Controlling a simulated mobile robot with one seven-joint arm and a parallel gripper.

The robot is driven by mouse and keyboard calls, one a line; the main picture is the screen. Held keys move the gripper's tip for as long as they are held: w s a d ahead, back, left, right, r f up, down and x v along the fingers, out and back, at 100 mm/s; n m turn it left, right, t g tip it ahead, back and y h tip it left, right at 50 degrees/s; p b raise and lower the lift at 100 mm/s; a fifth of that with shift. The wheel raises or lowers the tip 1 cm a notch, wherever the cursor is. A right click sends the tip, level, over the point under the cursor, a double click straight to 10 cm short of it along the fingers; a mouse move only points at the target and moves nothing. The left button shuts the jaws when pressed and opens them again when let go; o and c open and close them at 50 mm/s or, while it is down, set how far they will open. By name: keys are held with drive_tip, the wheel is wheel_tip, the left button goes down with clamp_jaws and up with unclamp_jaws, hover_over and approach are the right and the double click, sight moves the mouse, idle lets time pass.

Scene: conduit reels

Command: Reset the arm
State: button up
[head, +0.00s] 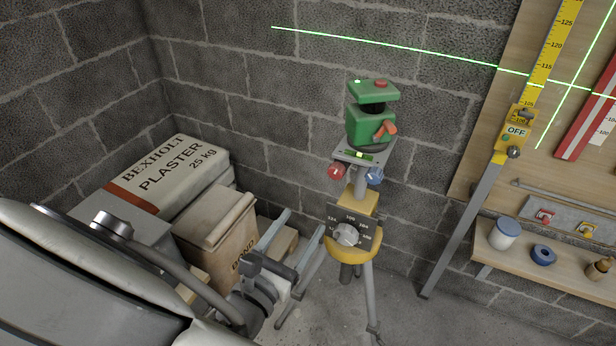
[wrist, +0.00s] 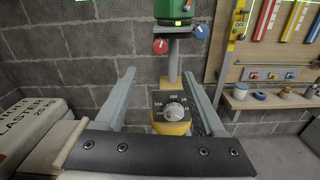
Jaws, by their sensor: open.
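My arm reaches in from the lower left in the head view. My gripper (head: 304,222) is open, with its two pale grey fingers spread apart and nothing between them. In the wrist view my gripper (wrist: 176,72) points towards a tripod. The tripod's yellow head with a dial (wrist: 173,110) shows between the fingers, beyond them. In the head view this dial (head: 347,234) is just right of my gripper. I cannot tell the exact gap between the fingers and the tripod.
A green laser unit (head: 371,125) tops the tripod, above red (head: 337,171) and blue (head: 374,176) knobs. A plaster bag (head: 165,175) and boxes (head: 217,225) stand left, near my arm. A yellow scale (head: 550,50) and shelf (head: 500,262) are right. Block walls close the back.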

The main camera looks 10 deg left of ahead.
idle(0.4)
drive_tip(key=s+d+r+m+g+h+p, duration=0.1)
drive_tip(key=s+d+r+m+g+p, duration=0.1)
drive_tip(key=d+m+g, duration=0.6)
drive_tip(key=s+d+r+m+g+h+p, duration=0.1)
drive_tip(key=s+d+r+m+g+p, duration=0.15)
drive_tip(key=d+m+g, duration=0.55)
drive_tip(key=s+d+r+m+t+y+p, duration=0.1)
drive_tip(key=s+d+r+m+t+y, duration=0.1)
drive_tip(key=r+m+y, duration=0.2)
drive_tip(key=s+d+r+m+t+y+p, duration=0.2)
drive_tip(key=r+m+y, duration=0.2)
drive_tip(key=r+m, duration=0.6)
drive_tip(key=shift+d+r+m+t, duration=0.15)
drive_tip(key=shift+r+m+t, duration=0.2)
drive_tip(key=shift+r, duration=0.5)
drive_tip(key=shift+d, duration=0.15)
